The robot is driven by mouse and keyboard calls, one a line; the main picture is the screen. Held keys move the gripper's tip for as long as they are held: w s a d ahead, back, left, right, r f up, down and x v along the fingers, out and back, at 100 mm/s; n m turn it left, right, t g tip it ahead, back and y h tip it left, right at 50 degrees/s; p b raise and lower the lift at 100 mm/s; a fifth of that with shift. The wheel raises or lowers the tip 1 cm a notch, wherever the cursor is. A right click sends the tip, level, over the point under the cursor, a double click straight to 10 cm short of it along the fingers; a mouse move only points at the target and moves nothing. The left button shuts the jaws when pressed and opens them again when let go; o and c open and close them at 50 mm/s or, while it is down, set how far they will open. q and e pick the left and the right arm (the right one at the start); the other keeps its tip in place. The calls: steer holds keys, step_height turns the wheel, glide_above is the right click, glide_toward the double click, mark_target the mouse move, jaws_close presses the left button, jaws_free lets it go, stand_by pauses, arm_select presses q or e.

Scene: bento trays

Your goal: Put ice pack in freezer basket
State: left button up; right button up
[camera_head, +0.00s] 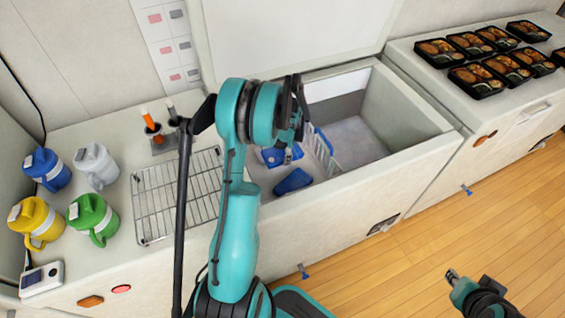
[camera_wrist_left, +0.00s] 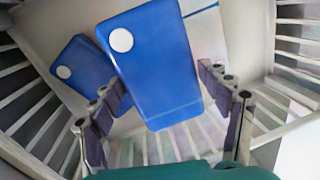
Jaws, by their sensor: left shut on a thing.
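My left gripper (camera_head: 290,132) reaches down into the open chest freezer (camera_head: 400,120). In the left wrist view its fingers (camera_wrist_left: 165,105) are shut on a blue ice pack (camera_wrist_left: 160,65) with a white round cap. A second blue ice pack (camera_wrist_left: 78,72) lies lower, to its left. White slatted basket walls (camera_wrist_left: 35,105) show on both sides. In the head view the white basket (camera_head: 322,155) stands inside the freezer. One blue pack (camera_head: 270,157) shows by the fingertips and another (camera_head: 293,182) nearer the front wall. My right gripper (camera_head: 465,285) is low at the right; its jaw state is unclear.
A wire rack (camera_head: 165,200) and several coloured jugs (camera_head: 90,215) stand on the counter left of the freezer. Several black bento trays (camera_head: 475,80) stand on the right counter. The raised lid (camera_head: 290,35) is behind the opening. The freezer's right part is empty.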

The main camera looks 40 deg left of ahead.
mark_target(283, 158)
arm_select(q)
step_height(283, 158, down, 5)
steer(key=shift+r+b, duration=0.1)
steer(key=shift+b, duration=0.8)
steer(key=shift+r, duration=0.1)
steer(key=o, duration=1.6)
steer(key=shift+c, duration=0.2)
